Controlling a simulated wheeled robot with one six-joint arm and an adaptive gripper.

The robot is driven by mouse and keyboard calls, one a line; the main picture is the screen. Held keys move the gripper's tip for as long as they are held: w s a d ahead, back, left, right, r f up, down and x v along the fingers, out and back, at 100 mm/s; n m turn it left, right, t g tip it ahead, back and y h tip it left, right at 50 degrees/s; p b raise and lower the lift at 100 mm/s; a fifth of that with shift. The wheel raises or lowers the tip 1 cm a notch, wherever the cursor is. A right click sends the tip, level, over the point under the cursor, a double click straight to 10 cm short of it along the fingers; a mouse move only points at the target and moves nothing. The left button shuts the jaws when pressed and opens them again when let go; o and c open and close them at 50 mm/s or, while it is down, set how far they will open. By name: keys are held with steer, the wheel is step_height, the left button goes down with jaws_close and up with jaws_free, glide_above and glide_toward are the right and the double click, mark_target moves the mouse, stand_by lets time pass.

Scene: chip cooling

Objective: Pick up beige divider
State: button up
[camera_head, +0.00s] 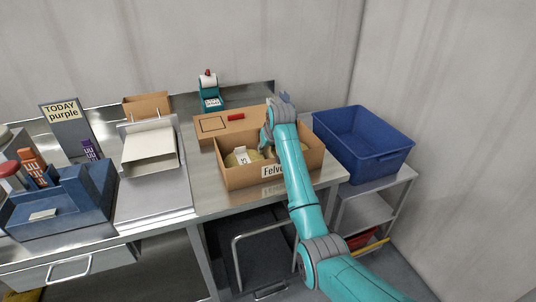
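My gripper (285,98) is at the far end of my teal arm, above the back right of an open cardboard box (225,178) marked "Felv...". It is small and partly hidden by my wrist, so its opening and anything in it cannot be made out. The box holds yellowish rounded items (232,159) and a small white tag (242,157); my arm hides its right part. I cannot clearly pick out a beige divider. A cream, open-fronted tray-like piece (150,147) stands on the counter to the left, apart from my gripper.
A teal dispenser (210,92) stands at the back. A blue bin (366,146) is on the right shelf. A blue holder (62,205), a "TODAY purple" sign (62,112) and a small brown box (147,104) are left.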

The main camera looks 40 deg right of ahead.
jaws_close()
steer(key=shift+r, duration=0.15)
